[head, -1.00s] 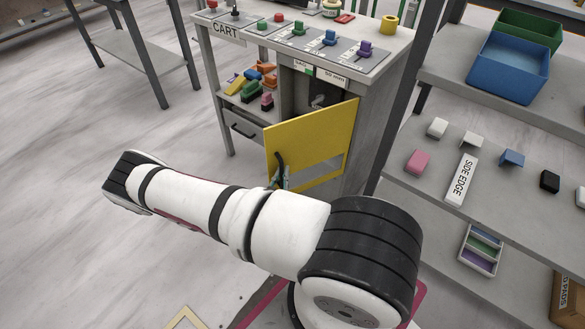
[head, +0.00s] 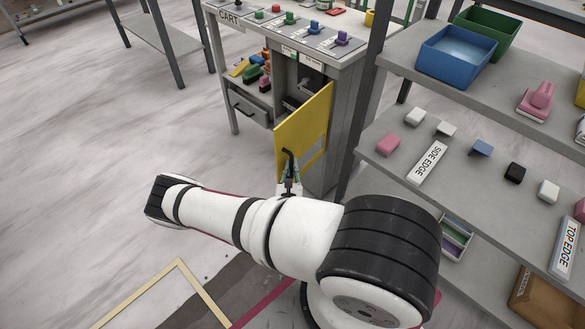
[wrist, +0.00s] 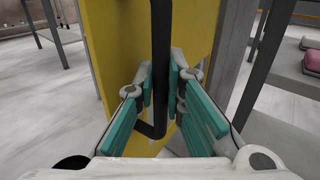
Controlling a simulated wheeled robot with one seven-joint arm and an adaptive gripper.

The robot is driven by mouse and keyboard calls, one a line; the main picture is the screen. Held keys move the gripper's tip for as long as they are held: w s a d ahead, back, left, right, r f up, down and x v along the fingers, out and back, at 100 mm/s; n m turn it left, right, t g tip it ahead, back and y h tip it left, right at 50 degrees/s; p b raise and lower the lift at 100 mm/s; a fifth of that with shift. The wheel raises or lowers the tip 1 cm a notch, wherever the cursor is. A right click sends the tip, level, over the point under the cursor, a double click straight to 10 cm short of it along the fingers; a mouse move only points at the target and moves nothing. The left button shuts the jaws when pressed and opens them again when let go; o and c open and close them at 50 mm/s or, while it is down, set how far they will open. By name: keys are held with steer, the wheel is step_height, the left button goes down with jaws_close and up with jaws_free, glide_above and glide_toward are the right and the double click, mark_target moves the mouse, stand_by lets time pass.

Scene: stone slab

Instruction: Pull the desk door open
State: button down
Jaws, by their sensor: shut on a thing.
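The yellow desk door (head: 304,126) stands swung out from the grey desk (head: 345,115), with the cabinet opening behind it in view. Its black handle (head: 288,160) is a vertical bar near the free edge. My gripper (head: 289,183) is at the handle, largely hidden behind my arm in the head view. In the wrist view the door (wrist: 116,45) fills the upper middle, and the black handle (wrist: 160,60) runs down between the teal pads of my gripper (wrist: 160,95). The gripper is shut on the handle.
A grey shelf rack (head: 400,150) stands close on the right, holding small blocks, a blue bin (head: 457,55) and a green bin (head: 488,32). A grey drawer (head: 250,104) sits left of the door. The floor at left is clear.

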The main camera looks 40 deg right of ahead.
steer(key=shift+d, duration=0.1)
steer(key=c, duration=1.9)
jaws_free()
steer(key=v, duration=1.2)
